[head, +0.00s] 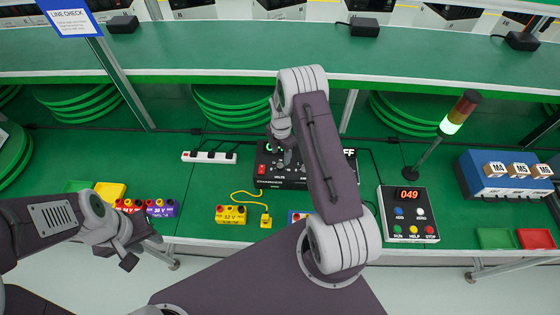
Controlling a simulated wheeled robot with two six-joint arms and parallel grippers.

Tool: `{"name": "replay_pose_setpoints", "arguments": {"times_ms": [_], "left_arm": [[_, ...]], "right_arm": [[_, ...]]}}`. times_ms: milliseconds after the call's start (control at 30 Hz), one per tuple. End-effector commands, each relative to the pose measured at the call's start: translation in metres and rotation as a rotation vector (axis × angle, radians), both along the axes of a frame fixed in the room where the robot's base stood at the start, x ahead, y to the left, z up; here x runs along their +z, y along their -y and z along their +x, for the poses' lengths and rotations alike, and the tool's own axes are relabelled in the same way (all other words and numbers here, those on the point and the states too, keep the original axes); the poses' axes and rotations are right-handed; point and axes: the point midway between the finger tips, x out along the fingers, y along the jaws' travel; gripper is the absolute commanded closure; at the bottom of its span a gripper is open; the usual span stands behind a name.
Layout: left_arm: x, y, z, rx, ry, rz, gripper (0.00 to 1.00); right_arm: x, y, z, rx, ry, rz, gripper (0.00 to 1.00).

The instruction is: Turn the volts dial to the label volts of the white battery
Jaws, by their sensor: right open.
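A black charger unit (264,183) with a VOLTS label and a red switch stands on the green table. Its display (349,154) is partly covered by my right arm; only "FF" reads. My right gripper (285,156) is open and points down over the unit's top. It hides the dial, so I cannot tell the dial's setting or whether the fingers touch it. My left gripper (139,251) hangs at the table's front edge, away from the unit; its jaw state is unclear. I cannot make out a white battery; a blue-edged block (294,216) is partly hidden behind my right arm.
A yellow 12 V battery (231,214), a purple 36 V battery (161,208) and a red battery (127,206) stand left. A yellow plug (265,220) lies in front. A button box (408,216) reading 049, a signal lamp (452,124) and a blue rack (505,178) stand right.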

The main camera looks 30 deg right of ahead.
Motion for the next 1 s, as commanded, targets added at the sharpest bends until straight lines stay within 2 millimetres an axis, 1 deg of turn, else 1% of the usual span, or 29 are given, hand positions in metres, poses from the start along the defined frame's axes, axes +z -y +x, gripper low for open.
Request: {"name": "replay_pose_setpoints", "arguments": {"times_ms": [33,100,200,300,400,467,700,767,800,900,1000], "left_arm": [[0.008,0.000,0.000,0.000,0.000,0.000,0.64],[0.014,0.000,0.000,0.000,0.001,0.000,0.64],[0.020,0.000,0.000,0.000,0.001,0.000,0.64],[0.023,0.000,0.000,0.000,0.001,0.000,0.64],[0.024,0.000,0.000,0.000,0.001,0.000,0.64],[0.025,0.000,0.000,0.000,0.001,0.000,0.64],[0.024,0.000,0.000,0.000,0.001,0.000,0.64],[0.024,0.000,0.000,0.000,0.001,0.000,0.64],[0.024,0.000,0.000,0.000,0.001,0.000,0.64],[0.024,0.000,0.000,0.000,0.001,0.000,0.64],[0.024,0.000,0.000,0.000,0.001,0.000,0.64]], "right_arm": [[-0.008,-0.001,-0.002,0.000,-0.006,0.002,0.47],[-0.024,-0.001,-0.002,0.000,-0.007,0.002,0.47],[-0.044,-0.001,-0.001,0.000,-0.003,0.001,0.47],[-0.059,-0.001,-0.001,0.000,-0.002,0.001,0.47],[-0.069,0.000,0.000,0.000,-0.001,0.001,0.47],[-0.071,0.000,0.000,0.000,0.000,0.000,0.47],[-0.073,-0.001,0.000,0.000,0.000,0.000,0.47],[-0.073,-0.001,0.000,0.000,0.000,0.000,0.63],[-0.073,-0.001,0.000,0.000,0.000,0.000,0.74],[-0.072,0.000,0.000,0.000,0.001,0.000,1.00],[-0.072,0.000,0.001,-0.001,0.001,-0.001,1.00]]}}
